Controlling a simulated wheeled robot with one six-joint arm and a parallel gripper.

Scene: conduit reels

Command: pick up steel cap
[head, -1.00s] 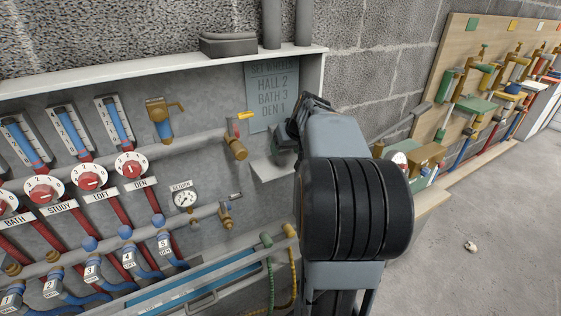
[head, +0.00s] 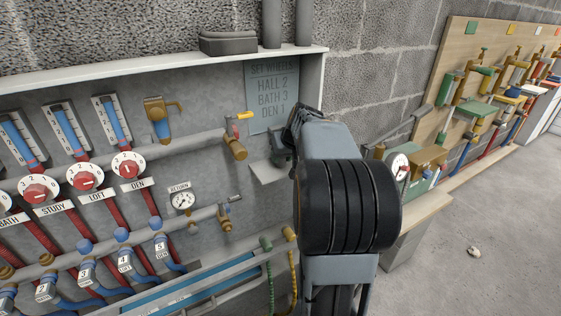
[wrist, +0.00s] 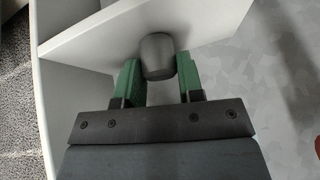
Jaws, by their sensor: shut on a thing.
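The steel cap (wrist: 157,55) is a short dark grey cylinder, seen in the wrist view at the upper middle. My gripper (wrist: 160,76) has green fingers, one on each side of the cap, and is shut on it. The cap is at the white shelf (wrist: 95,35); I cannot tell whether it still touches it. In the head view my own arm covers most of the gripper and the cap, in front of the small shelf (head: 268,172) at the panel's right end.
The grey wall panel carries pipes, red dials (head: 85,178) and a pressure gauge (head: 183,201). A sign (head: 270,95) hangs above the small shelf. A wooden board with valves (head: 470,85) stands at the right. The floor (head: 500,205) there is mostly clear, with one small pale lump (head: 473,252).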

